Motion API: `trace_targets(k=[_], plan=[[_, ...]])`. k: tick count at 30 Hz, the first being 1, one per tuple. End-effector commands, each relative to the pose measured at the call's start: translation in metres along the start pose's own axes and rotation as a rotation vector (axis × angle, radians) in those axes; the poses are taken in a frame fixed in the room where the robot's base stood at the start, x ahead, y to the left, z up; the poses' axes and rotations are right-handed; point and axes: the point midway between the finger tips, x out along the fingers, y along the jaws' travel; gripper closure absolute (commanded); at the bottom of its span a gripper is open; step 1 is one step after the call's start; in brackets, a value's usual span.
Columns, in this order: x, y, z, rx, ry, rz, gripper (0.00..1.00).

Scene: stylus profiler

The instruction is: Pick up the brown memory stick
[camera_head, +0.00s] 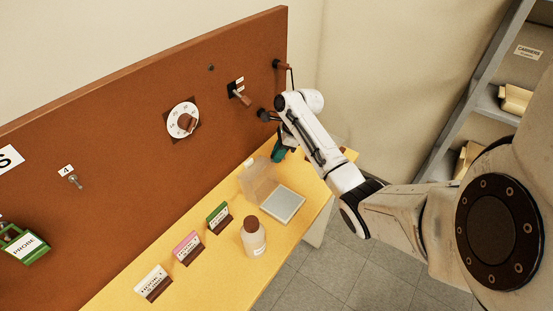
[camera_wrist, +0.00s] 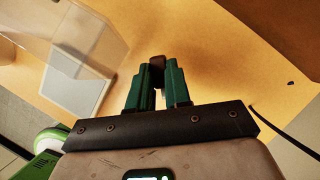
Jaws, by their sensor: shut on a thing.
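The brown memory stick (camera_wrist: 157,61) shows as a small dark brown block between the tips of my gripper's green fingers in the wrist view. My gripper (camera_wrist: 156,73) is shut on it, and the fingers cover its lower part. A strip of yellow tabletop lies behind and below it. In the head view my gripper (camera_head: 279,153) is low over the far right part of the yellow table, near the brown panel. I cannot make out the stick in the head view. I cannot tell whether it touches the tabletop.
A clear case (camera_head: 257,176) with a grey plate (camera_head: 283,205) stands just left of and nearer than my gripper. A brown-capped bottle (camera_head: 253,238) and several small label stands (camera_head: 188,248) are further left. The brown panel (camera_head: 130,100) with dial and switches rises behind.

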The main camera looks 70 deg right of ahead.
Motion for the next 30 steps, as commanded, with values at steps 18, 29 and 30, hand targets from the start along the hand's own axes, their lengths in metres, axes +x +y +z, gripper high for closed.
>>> trace_targets(k=[18,29,30], plan=[[-0.103,0.093,-0.026,0.006,0.000,0.001,1.00],[-0.109,0.108,-0.033,0.002,0.001,0.000,1.00],[-0.109,0.109,-0.034,0.002,0.001,0.000,1.00]])
